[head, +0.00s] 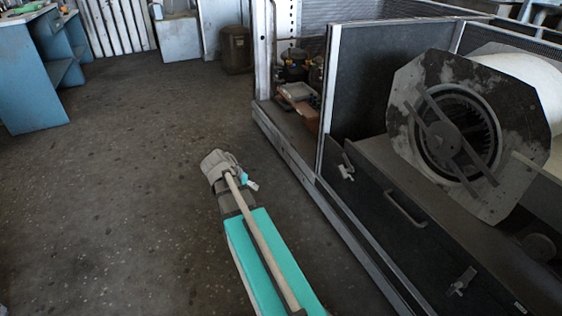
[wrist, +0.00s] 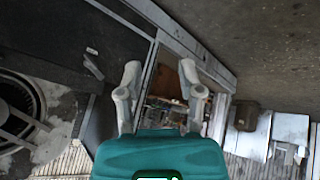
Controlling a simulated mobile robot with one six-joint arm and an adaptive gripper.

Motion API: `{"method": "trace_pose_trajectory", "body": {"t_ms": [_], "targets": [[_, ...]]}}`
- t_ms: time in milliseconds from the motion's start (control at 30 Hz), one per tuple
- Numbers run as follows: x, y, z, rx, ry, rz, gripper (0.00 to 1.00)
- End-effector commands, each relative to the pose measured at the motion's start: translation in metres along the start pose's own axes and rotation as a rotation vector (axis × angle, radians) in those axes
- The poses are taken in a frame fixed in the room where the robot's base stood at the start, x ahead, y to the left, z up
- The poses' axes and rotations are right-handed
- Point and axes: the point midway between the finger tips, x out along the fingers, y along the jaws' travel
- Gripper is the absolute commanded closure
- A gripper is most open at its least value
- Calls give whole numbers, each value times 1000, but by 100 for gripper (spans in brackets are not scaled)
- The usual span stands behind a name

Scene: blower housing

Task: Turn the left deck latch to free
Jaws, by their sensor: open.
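The left deck latch (head: 346,168) is a small pale lever on the dark front panel of the blower housing, near its left end. In the wrist view a small pale fitting (wrist: 92,65), apparently this latch, lies left of my gripper (wrist: 161,84). My gripper is open and empty, with both pale fingers spread and apart from the latch. In the head view the fingers are hard to make out at the end of my arm, left of the housing. A second similar latch (head: 461,282) sits on the same panel at the lower right.
A bar handle (head: 405,209) is between the two latches. The blower with its octagonal plate (head: 405,88) stands above the panel. A metal frame rail (head: 350,226) runs along the housing's foot. Open floor (head: 120,190) lies left; a dark bin (head: 236,50) stands behind.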

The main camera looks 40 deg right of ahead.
Motion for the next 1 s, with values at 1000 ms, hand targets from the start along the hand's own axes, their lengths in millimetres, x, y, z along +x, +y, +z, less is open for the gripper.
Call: {"method": "trace_pose_trajectory", "body": {"t_ms": [1000], "targets": [[-181, -48, 203, -1013, -339, -533, 51]]}}
